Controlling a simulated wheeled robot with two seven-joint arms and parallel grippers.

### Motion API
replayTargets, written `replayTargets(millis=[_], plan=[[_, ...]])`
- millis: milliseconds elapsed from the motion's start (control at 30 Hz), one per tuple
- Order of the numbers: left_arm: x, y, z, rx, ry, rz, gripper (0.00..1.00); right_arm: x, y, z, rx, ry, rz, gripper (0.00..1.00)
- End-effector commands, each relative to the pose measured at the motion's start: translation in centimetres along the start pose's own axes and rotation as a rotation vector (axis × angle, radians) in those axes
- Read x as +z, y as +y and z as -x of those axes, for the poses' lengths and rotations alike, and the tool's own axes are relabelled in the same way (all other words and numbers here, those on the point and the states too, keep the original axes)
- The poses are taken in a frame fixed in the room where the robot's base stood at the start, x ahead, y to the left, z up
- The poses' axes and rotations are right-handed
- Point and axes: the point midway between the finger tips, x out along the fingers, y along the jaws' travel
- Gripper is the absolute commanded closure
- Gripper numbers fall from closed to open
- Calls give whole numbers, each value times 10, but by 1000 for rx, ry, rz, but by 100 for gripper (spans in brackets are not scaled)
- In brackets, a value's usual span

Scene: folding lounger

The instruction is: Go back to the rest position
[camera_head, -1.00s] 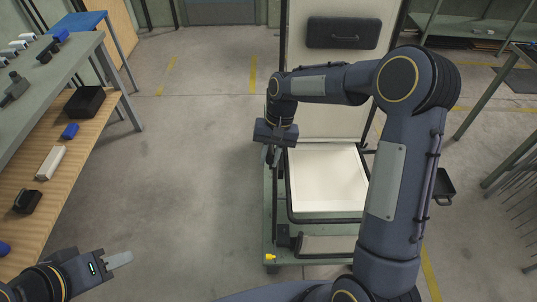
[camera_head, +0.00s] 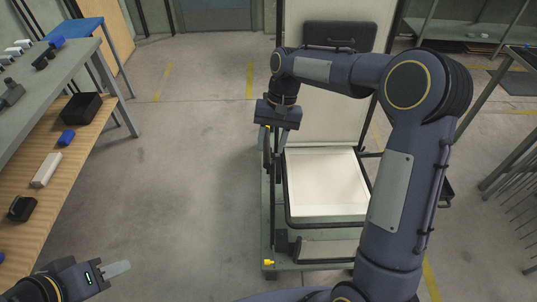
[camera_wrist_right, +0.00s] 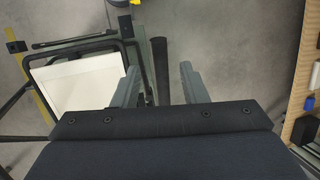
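The folding lounger has a white seat (camera_head: 325,182) in a black frame, and a pale upright back panel (camera_head: 318,75) behind it. My right gripper (camera_head: 273,150) is over the left side of the lounger. In the right wrist view my right gripper (camera_wrist_right: 160,82) has its two fingers wide apart. A dark bar (camera_wrist_right: 160,60) shows between and beyond the fingers; I see no finger touching it. The seat also shows in the right wrist view (camera_wrist_right: 80,82), left of the fingers.
A workbench with a wooden lower shelf (camera_head: 75,150) holding several small items stands at the left. The lounger rests on a green base (camera_head: 310,264). A dark metal rack stands at the right. The floor (camera_head: 195,170) between bench and lounger is clear.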

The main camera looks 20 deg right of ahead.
Motion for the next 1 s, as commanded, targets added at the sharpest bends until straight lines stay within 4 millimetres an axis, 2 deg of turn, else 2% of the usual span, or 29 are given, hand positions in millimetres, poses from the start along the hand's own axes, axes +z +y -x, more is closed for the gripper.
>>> replayTargets(millis=[200, 733, 867, 1000], plan=[[1, -1, -2, 0, 0, 0, 64, 0, 0, 16, -1, 0, 0, 61], [1, -1, -1, 0, 0, 0, 64, 4, 3, 20, -6, 11, 4, 61], [1, 0, -1, 0, 0, 0, 64, 28, 17, 40, -35, 71, 31, 61], [1, -1, -1, 0, 0, 0, 64, 75, 44, 63, -84, 181, 82, 61]])
